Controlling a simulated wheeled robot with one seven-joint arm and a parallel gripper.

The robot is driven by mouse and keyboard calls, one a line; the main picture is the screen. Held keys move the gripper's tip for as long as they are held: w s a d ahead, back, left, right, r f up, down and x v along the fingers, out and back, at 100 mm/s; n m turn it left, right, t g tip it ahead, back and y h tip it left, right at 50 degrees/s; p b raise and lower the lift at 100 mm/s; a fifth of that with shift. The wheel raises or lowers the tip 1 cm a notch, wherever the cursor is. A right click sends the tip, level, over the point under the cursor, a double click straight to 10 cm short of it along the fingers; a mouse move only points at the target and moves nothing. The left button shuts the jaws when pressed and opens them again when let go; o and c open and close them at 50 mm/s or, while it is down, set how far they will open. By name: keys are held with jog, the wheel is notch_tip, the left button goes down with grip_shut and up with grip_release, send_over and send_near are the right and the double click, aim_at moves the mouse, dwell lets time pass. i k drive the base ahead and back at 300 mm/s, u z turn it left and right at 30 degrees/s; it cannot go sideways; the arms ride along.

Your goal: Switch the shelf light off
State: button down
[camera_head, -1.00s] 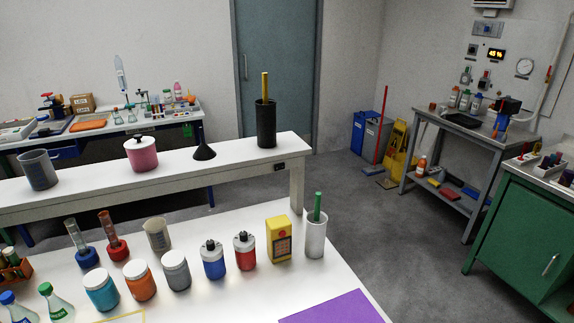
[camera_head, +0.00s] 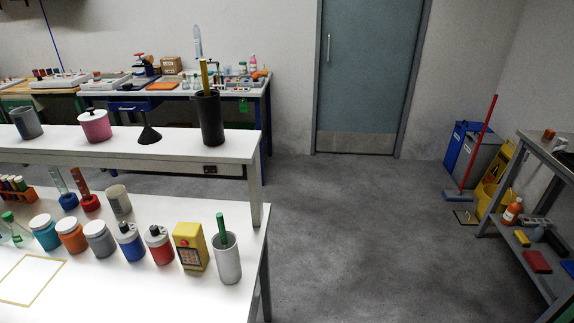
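The white raised shelf (camera_head: 170,146) runs along the back of the white bench at left. A small black box (camera_head: 210,169) sits on the shelf's front edge near its right end, below the black cup. It looks like a switch or socket, but its position is too small to read. I cannot clearly tell whether the shelf light is lit. My gripper is not in view.
A black cup (camera_head: 209,120) stands on the shelf. Open floor (camera_head: 370,230) lies right of the bench, with a side table (camera_head: 548,160) at far right.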

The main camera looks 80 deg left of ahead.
aim_at(207, 170)
jog(key=i, duration=0.95)
jog(key=z, duration=2.95)
jog(key=k, duration=2.1)
jog(key=z, duration=1.85)
